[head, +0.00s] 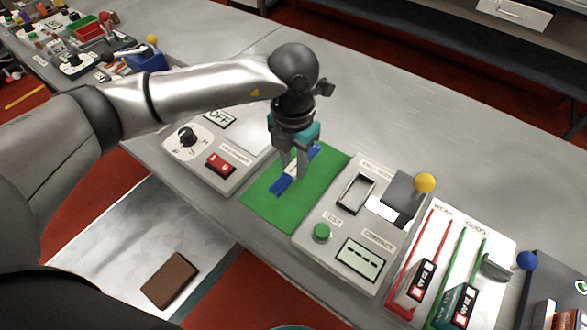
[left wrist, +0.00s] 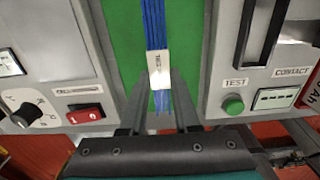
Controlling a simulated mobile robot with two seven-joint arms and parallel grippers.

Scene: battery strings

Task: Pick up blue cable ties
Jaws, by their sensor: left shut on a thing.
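The blue cable ties (head: 280,187) are a narrow bundle at the green mat on the bench. In the left wrist view the bundle (left wrist: 154,22) runs up the middle of the picture and has a white tag (left wrist: 160,70) with small print. My left gripper (head: 291,172) points down over the mat with its fingers on the middle of the bundle. In the left wrist view the gripper (left wrist: 160,88) is shut on the ties near the tag. Whether the bundle touches the mat is hard to tell. My right gripper is not in view.
The green mat (head: 263,213) lies between a panel with a black knob (head: 187,137) and red switch (head: 220,163), and a tester with a green button (head: 322,232). A yellow-knobbed lever (head: 425,183) and battery trays stand right. Bare bench lies behind.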

